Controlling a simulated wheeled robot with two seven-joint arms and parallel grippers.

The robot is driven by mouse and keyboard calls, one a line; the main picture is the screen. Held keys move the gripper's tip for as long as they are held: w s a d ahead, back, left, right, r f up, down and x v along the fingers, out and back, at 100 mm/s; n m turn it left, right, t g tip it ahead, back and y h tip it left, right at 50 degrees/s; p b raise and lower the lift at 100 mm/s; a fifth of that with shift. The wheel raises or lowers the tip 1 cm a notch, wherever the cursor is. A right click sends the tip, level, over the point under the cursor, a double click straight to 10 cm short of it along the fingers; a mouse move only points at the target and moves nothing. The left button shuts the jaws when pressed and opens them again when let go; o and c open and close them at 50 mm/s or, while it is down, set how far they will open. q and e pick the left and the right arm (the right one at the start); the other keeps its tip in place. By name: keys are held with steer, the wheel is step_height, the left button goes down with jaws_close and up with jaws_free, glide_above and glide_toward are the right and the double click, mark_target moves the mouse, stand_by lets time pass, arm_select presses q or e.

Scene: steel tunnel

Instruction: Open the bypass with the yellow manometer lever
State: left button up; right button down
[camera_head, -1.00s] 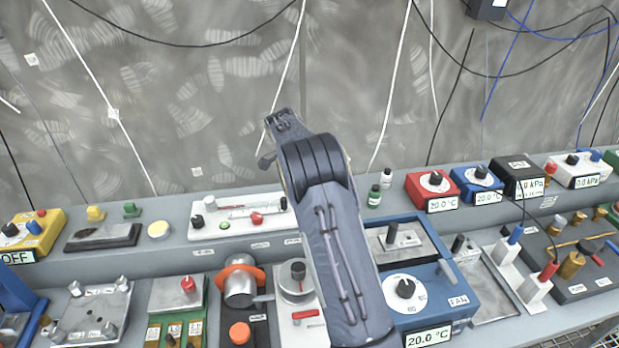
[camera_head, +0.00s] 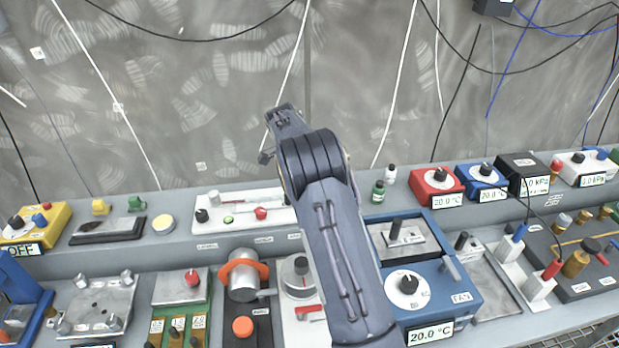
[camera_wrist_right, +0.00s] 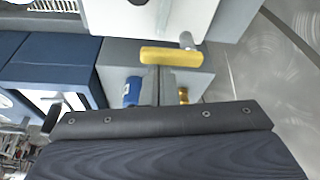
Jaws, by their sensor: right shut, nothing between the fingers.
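A yellow lever (camera_wrist_right: 171,56) shows in the right wrist view, lying crosswise in front of a grey block, just below a white panel. A blue cylinder (camera_wrist_right: 132,91) and a brass fitting (camera_wrist_right: 183,95) are beside the block, partly cut off by my dark gripper. In the head view my raised arm stands over the middle of the bench. I cannot make out the manometer or yellow lever there; the arm hides part of the bench. My left gripper is not in view.
In the head view a blue FAN box (camera_head: 425,293) stands right of my arm. An orange-ringed cylinder (camera_head: 243,283) and a white panel with a red knob (camera_head: 245,213) are left of it. Red (camera_head: 436,181) and black (camera_head: 523,170) boxes line the upper shelf. Cables hang on the wall behind.

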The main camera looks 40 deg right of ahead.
steer(key=shift+s+d, duration=0.25)
steer(key=shift+d, duration=0.2)
step_height(320, 180, up, 10)
steer(key=p, duration=0.7)
steer(key=shift+a+f, duration=0.2)
steer(key=shift+f, duration=0.05)
steer(key=shift+w, duration=0.1)
